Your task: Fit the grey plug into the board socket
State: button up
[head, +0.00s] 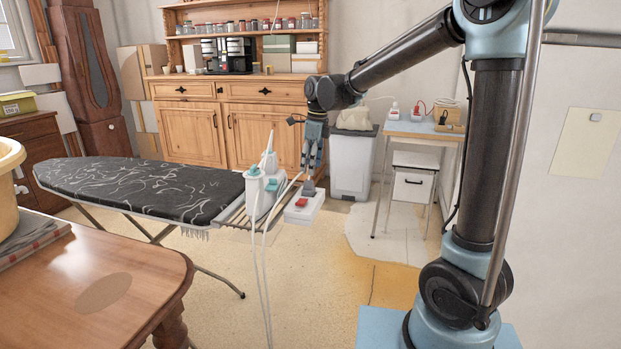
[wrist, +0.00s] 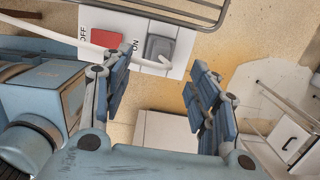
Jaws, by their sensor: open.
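A white board (head: 300,212) with a red switch (head: 303,202) lies at the right end of the ironing board's wire rest. The wrist view also shows the white board (wrist: 183,70), with OFF and ON marks beside the red switch (wrist: 108,38). The grey plug (head: 308,188) is at the board's far end; in the wrist view the plug (wrist: 160,47) has a white cable at it. I cannot tell whether it is seated in the socket, which is hidden. My gripper (head: 312,166) points down above the plug, its fingers open and apart from it (wrist: 160,66).
A white iron (head: 262,190) stands on the wire rest just left of the board, with white cables hanging down. The ironing board (head: 140,185) extends left. A white bin (head: 352,165) and a small table (head: 425,130) stand behind. Floor is clear to the right.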

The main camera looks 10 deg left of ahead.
aim_at(313, 183)
jog(key=shift+r, duration=2.3)
jog(key=s+d+f+n, duration=0.1)
jog(key=s+d+n, duration=0.2)
jog(key=d, duration=0.5)
jog(key=s+d+f+n+t, duration=0.1)
jog(key=s+d+n, duration=0.15)
jog(key=d, duration=0.55)
jog(key=s+d+f+n, duration=0.1)
jog(key=s+d+n, duration=0.15)
jog(key=d, duration=0.65)
jog(key=s+d+f+n+t+h, duration=0.1)
jog(key=s+d+f+n, duration=1)
jog(key=s+d+f, duration=0.2)
jog(key=shift+s+d+f, duration=0.35)
jog(key=shift+s+d, duration=0.6)
jog(key=shift+s, duration=0.2)
